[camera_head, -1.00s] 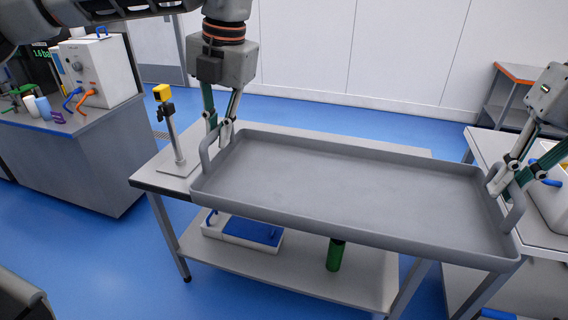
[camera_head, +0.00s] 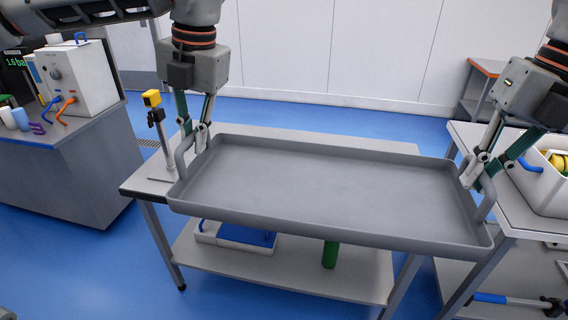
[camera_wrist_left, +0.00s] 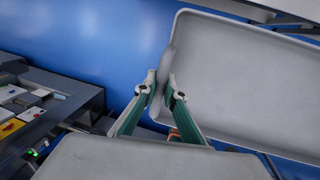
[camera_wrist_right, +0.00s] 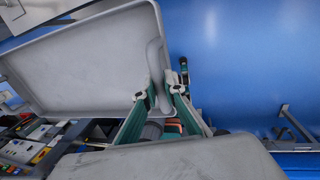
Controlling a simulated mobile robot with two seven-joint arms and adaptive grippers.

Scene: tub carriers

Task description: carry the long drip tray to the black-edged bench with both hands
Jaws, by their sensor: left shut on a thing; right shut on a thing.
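The long grey drip tray (camera_head: 320,190) is empty and looks about level, with a loop handle at each short end. My left gripper (camera_head: 192,143) is shut on its left handle, and my right gripper (camera_head: 474,172) is shut on its right handle. Both grips also show in the left wrist view (camera_wrist_left: 161,90) and the right wrist view (camera_wrist_right: 160,90). In the head view the tray covers much of a grey-topped bench (camera_head: 340,138), whose front edge looks dark at the left corner. The tray seems to be held above it; the gap is hidden.
A yellow-topped stand (camera_head: 158,130) stands on the bench's left end, close to the tray. The lower shelf holds a blue-and-white box (camera_head: 235,236) and a green cylinder (camera_head: 330,254). A table with a white bin (camera_head: 545,185) is close on the right. A cluttered counter (camera_head: 75,160) is at left.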

